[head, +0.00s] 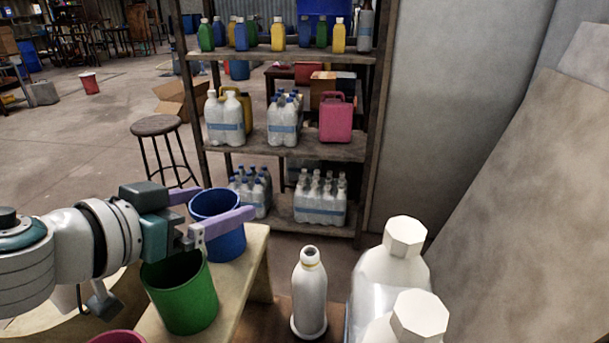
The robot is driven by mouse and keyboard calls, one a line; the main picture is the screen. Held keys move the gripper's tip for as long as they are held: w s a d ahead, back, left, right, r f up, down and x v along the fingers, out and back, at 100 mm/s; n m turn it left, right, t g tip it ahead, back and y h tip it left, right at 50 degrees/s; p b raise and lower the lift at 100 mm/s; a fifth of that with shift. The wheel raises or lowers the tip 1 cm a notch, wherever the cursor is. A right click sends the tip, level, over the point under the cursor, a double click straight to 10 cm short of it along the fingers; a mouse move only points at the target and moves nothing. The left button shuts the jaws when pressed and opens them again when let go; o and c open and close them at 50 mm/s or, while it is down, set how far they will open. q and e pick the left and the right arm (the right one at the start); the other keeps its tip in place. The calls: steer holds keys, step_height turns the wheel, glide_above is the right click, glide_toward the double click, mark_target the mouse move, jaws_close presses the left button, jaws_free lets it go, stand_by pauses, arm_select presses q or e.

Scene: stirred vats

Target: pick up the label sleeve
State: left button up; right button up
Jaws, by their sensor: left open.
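My left gripper (229,202) comes in from the left with its two purple fingers spread apart. It is open, and its fingers lie across the view of a blue bucket (227,243); I see nothing held between them. A white bottle (310,288) with an open neck stands upright to the right of the gripper, apart from it. A pale ring (309,329) shows around the foot of this bottle. I cannot tell whether it is the label sleeve, and I see no other thing that is clearly a label sleeve. My right gripper is not in view.
A green bucket (182,297) stands beside the blue one on a pale bench (236,313). Large white-capped bottles (392,266) crowd the lower right. A shelf (345,150) with bottle packs stands behind, a stool (156,126) to its left. A wall panel leans at right.

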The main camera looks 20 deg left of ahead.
arm_select(q)
steer(key=shift+w+f, duration=0.15)
steer(key=shift+w, duration=0.2)
steer(key=c, duration=0.6)
